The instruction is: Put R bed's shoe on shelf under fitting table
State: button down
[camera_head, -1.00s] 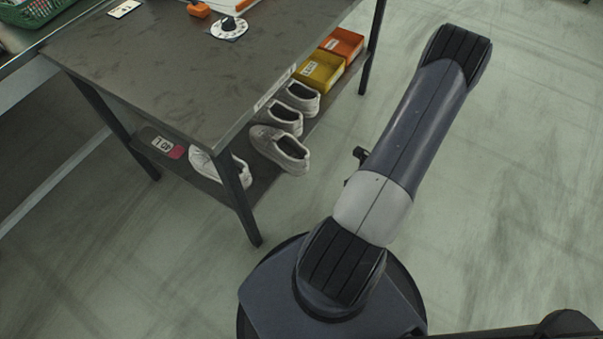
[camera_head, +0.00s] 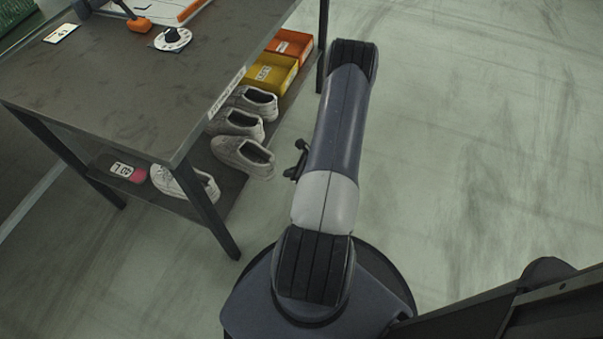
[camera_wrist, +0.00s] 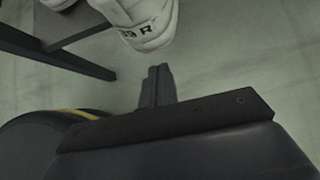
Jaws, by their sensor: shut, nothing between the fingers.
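The fitting table (camera_head: 120,95) stands at the left in the head view, with a dark lower shelf (camera_head: 226,190) under it. On the shelf, three grey-white shoes stand side by side: a far one (camera_head: 258,103), a middle one (camera_head: 236,123) and a near one (camera_head: 243,157) whose end sticks out past the shelf edge. A whiter shoe (camera_head: 186,184) lies behind the near table leg. My gripper (camera_head: 298,162) is right of the near shoe, partly hidden by my arm.
A yellow bin (camera_head: 272,76) and an orange bin (camera_head: 291,47) stand farther along the shelf. A card with a pink end (camera_head: 127,172) lies at its near left. Floor right of my arm is clear.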

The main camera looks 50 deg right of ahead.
aim_at(242, 152)
jog(key=shift+w+a, duration=0.25)
jog(key=shift+w, duration=0.3)
jog(key=shift+w+a, duration=0.2)
jog(key=shift+w, duration=0.35)
jog(key=w+a+b, duration=0.2)
jog(key=w, duration=0.3)
jog(key=w+a+b, duration=0.2)
jog(key=w, duration=0.4)
jog(key=w+a+b, duration=0.3)
jog(key=w, duration=0.3)
jog(key=shift+s, duration=0.15)
